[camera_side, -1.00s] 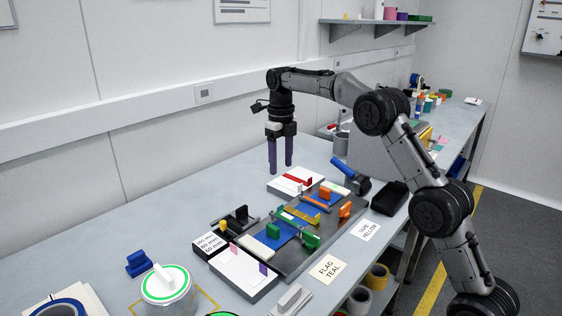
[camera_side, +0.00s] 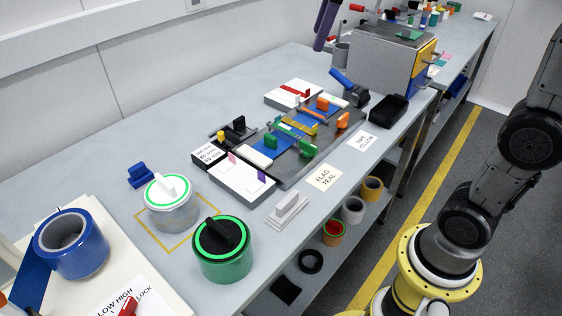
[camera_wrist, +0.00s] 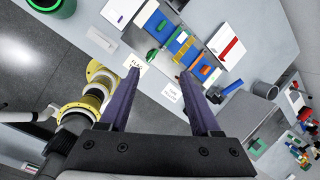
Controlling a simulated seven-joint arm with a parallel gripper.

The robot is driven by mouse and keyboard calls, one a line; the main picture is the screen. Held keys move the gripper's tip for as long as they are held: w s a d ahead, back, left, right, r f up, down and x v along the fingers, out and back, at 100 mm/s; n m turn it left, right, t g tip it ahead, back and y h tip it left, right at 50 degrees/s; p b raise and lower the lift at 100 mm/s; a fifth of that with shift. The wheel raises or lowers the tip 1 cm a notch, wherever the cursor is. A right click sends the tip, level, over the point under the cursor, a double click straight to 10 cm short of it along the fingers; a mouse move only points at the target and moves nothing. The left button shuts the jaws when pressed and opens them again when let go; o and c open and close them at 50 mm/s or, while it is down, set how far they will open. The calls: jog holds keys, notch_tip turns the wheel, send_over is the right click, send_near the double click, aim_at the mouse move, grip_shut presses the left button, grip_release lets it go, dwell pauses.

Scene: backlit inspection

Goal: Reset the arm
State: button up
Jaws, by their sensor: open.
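My gripper (camera_side: 325,26) shows only as purple fingers at the top edge of the side view, above the bench (camera_side: 235,90) and left of the grey box-shaped unit. The rest of that end of my arm is cut off by the frame. In the wrist view, my gripper (camera_wrist: 158,74) has its two purple fingers wide apart with nothing between them. The dark fixture plate (camera_side: 318,153) with blue, orange and green parts lies below, clear of the fingers.
A grey box-shaped unit (camera_side: 385,62) stands near the fingers, with a black tray (camera_side: 388,111) in front. A white panel with a red bar (camera_side: 285,97), a green-ringed canister (camera_side: 222,258) and a blue tape roll (camera_side: 72,245) are on the bench. The bench's middle back is clear.

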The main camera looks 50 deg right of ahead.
jog(key=s+a+f+n+t, duration=0.1)
jog(key=s+f+n, duration=0.1)
jog(key=s+n, duration=0.45)
jog(key=s+a+f+n+t, duration=0.1)
jog(key=s+a+f+n, duration=0.15)
jog(key=s+n, duration=0.35)
jog(key=s+f+n, duration=0.7)
jog(key=f+n, duration=0.3)
jog(key=n, duration=0.6)
jog(key=shift+d+f, duration=0.15)
jog(key=shift+d, duration=0.1)
